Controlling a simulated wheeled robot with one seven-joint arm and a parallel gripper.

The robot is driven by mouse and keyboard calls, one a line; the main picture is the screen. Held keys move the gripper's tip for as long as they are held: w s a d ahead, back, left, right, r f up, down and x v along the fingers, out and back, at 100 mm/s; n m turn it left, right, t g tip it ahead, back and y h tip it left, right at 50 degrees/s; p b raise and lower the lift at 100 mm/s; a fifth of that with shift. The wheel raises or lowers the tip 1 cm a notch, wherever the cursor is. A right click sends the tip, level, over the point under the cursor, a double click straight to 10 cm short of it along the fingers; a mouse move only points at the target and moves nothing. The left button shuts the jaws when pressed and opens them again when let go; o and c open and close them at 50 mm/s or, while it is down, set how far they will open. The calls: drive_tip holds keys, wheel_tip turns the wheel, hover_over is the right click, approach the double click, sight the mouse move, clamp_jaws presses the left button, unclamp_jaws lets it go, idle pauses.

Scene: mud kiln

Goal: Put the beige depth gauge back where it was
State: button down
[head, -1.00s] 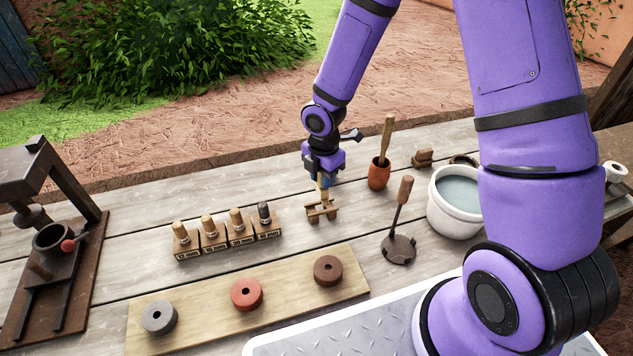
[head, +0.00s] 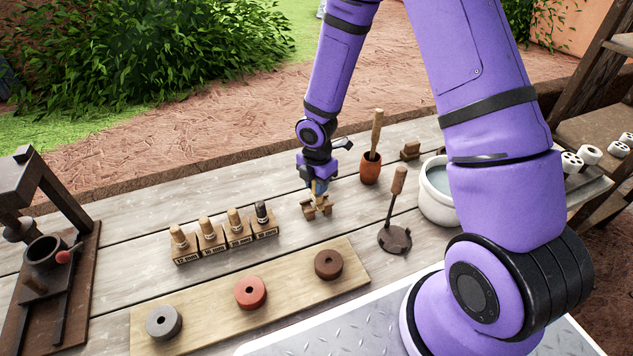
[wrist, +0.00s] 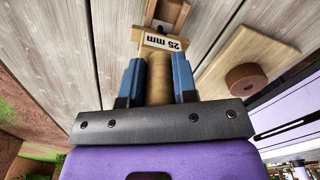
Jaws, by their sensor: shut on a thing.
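The beige depth gauge (head: 312,211) is at the middle of the plank table, right of the row of pegs. My gripper (head: 319,186) points down and is shut on its beige handle. In the wrist view, the blue fingers (wrist: 158,70) close on both sides of the beige round handle (wrist: 159,84). A crosspiece marked "25 mm" (wrist: 160,43) shows beyond the fingertips. A brown wooden piece (wrist: 168,12) lies at or under it; I cannot tell whether the gauge rests on it. The gauge is low, at or just above the tabletop.
Labelled blocks with pegs (head: 225,245) stand left of the gauge. A board with three discs (head: 205,305) lies in front. A brown stamp-like tool (head: 394,238), an orange cup (head: 370,170) and a white bucket (head: 436,205) stand to the right. A press (head: 45,270) is at far left.

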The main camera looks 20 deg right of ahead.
drive_tip(key=shift+f, duration=0.15)
drive_tip(key=c, duration=0.9)
unclamp_jaws()
